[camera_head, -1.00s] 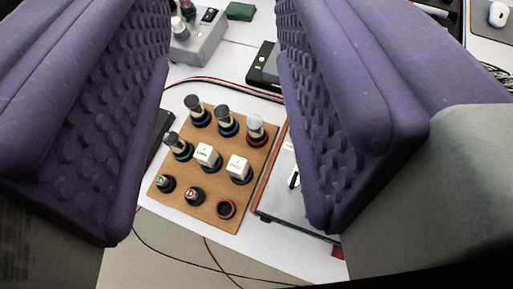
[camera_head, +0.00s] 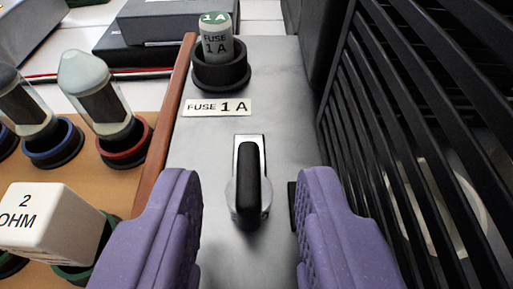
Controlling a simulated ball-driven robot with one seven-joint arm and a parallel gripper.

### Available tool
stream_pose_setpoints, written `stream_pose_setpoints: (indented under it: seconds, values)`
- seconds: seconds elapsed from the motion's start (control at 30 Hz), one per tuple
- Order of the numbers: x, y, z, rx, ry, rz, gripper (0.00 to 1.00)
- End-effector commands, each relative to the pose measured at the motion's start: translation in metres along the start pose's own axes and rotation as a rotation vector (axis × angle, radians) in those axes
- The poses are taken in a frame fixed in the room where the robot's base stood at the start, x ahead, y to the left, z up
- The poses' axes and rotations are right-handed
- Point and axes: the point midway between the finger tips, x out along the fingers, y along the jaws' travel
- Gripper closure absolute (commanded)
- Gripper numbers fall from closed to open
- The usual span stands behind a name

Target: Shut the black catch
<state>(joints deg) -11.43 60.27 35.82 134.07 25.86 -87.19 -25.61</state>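The black catch (camera_head: 249,185) is an upright black lever on a silver plate, in the middle of the camera view. It stands on the grey metal panel (camera_head: 222,139). My gripper (camera_head: 250,205) has two purple padded fingers, one to the left and one to the right of the catch. The fingers are apart, with a clear gap between each one and the catch. A small dark piece (camera_head: 292,206) shows beside the right finger, partly hidden by it.
A fuse marked 1A (camera_head: 216,42) sits in a black socket behind the catch, with a label (camera_head: 218,107) in front. A black slatted grille (camera_head: 410,130) rises at the right. At the left, a brown board (camera_head: 131,183) carries glass-topped parts and a white 2 OHM block (camera_head: 50,222).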

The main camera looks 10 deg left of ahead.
Motion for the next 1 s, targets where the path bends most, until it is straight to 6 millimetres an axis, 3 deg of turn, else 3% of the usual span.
stream_pose_setpoints:
  seconds: [0.13, 0.4, 0.43, 0.6, 1.0]
  values:
    - [0.015, 0.000, 0.001, 0.001, 0.001, 0.000, 0.64]
    - [0.018, 0.000, -0.001, 0.000, 0.001, 0.000, 0.64]
    - [0.018, 0.000, -0.001, 0.000, 0.001, 0.000, 0.66]
    - [0.018, 0.000, -0.001, 0.000, 0.001, 0.000, 1.00]
    - [0.018, -0.002, -0.001, 0.017, 0.000, 0.040, 1.00]
